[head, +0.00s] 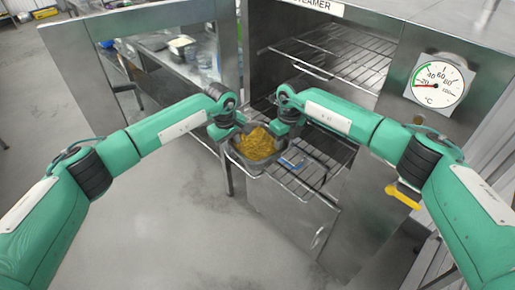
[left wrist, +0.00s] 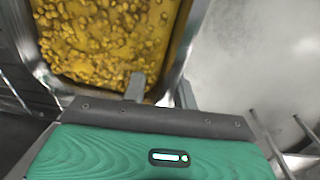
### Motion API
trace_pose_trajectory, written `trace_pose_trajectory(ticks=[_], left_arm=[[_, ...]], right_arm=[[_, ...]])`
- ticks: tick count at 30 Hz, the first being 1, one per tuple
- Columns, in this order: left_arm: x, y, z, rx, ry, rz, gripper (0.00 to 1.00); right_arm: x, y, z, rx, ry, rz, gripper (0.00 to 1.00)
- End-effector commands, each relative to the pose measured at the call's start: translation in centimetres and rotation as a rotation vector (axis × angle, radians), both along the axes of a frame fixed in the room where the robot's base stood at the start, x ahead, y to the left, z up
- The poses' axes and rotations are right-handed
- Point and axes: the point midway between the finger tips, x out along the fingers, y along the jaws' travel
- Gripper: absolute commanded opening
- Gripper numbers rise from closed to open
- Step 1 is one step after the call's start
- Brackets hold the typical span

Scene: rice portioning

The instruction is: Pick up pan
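The pan (head: 233,157) is a grey metal tray filled with yellow grains (head: 257,144). In the head view it sits at the left part of the pulled-out wire rack, between my two grippers. My left gripper (head: 223,131) is at its left side. In the left wrist view, one finger is over the grains and the other is outside the pan's rim (left wrist: 203,18). The fingers (left wrist: 160,91) stand apart with the rim between them; no firm contact shows. My right gripper (head: 279,130) is at the pan's right side; its fingertips are hidden.
The wire rack (head: 318,168) extends from the open steamer (head: 340,45), with another rack higher inside. A small blue item (head: 292,163) lies right of the pan. The open steamer door (head: 150,45) stands at the left. A temperature dial (head: 438,84) is at the right. Floor (head: 160,215) is clear front-left.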

Motion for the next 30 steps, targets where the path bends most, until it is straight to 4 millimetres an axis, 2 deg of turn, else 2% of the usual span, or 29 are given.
trace_pose_trajectory(ticks=[1, 5, 6, 30], left_arm=[[0.0, 0.0, 0.01, 0.0, 0.0, 0.0, 0.28], [0.0, -0.01, 0.03, -0.001, -0.001, 0.0, 0.03], [0.0, -0.02, 0.03, -0.001, -0.001, 0.0, 0.0], [-0.04, -0.35, 0.11, -0.006, -0.001, -0.001, 0.0]], right_arm=[[0.01, -0.01, 0.02, 0.0, 0.0, 0.0, 0.28], [0.01, 0.0, 0.05, 0.001, -0.001, 0.0, 0.03], [0.0, 0.03, 0.05, 0.001, 0.0, 0.001, 0.0], [-0.19, 0.6, 0.17, 0.007, 0.0, 0.012, 0.0]])
